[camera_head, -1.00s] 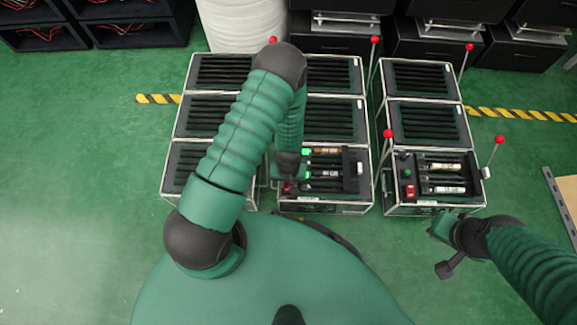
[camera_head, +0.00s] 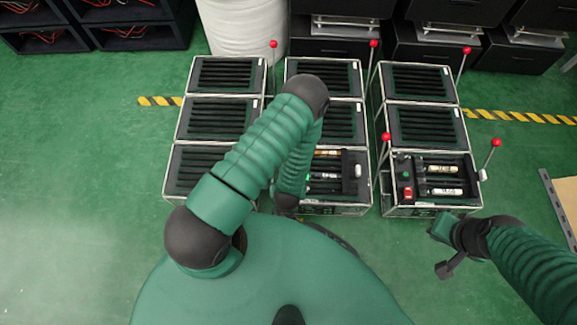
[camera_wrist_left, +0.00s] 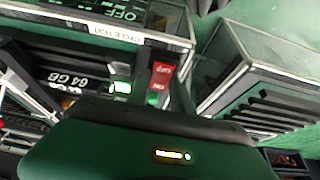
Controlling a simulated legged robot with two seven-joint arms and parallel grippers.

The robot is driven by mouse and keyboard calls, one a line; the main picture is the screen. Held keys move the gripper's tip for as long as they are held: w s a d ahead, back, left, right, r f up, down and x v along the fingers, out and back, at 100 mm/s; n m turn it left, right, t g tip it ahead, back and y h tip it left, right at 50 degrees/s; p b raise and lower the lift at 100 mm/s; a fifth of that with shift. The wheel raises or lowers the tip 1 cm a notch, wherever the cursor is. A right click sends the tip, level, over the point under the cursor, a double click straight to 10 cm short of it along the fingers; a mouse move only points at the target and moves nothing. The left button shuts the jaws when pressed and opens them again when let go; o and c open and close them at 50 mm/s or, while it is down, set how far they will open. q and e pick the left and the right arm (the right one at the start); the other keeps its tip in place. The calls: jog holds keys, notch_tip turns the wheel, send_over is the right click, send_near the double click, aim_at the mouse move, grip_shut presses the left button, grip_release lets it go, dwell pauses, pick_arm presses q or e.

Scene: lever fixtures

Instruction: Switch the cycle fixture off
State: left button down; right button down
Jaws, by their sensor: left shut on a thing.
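The cycle fixture (camera_head: 352,209) is the front box of the middle column in the head view, with battery-like sticks under its open top. In the left wrist view its label strip (camera_wrist_left: 88,27) reads like "CYCLE TEST", and "OFF" lettering shows beside it. A red switch (camera_wrist_left: 161,76) stands at its corner. My left gripper (camera_head: 287,207) is at the fixture's front left corner; my arm hides the switch in the head view. In the left wrist view the gripper is shut on the red switch. My right gripper (camera_head: 443,228) hangs in front of the right fixture, apart from it; its jaws are unclear.
The right front fixture (camera_head: 432,211) has its own red switch (camera_head: 408,192) and red-knobbed levers (camera_head: 386,137) beside it. Slotted boxes (camera_head: 219,118) stand left and behind. The green floor is clear at far left.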

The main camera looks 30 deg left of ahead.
pick_arm(q)
jog(key=shift+s+d+t+y, duration=0.1)
jog(key=shift+t+y, duration=0.2)
jog(key=shift+t, duration=0.1)
jog(key=c, duration=1.1)
grip_release()
jog(key=p+v, duration=0.8)
jog(key=v, duration=0.8)
jog(key=shift+s+d+r, duration=0.1)
jog(key=shift+d+r, duration=0.05)
jog(key=shift+r, duration=0.15)
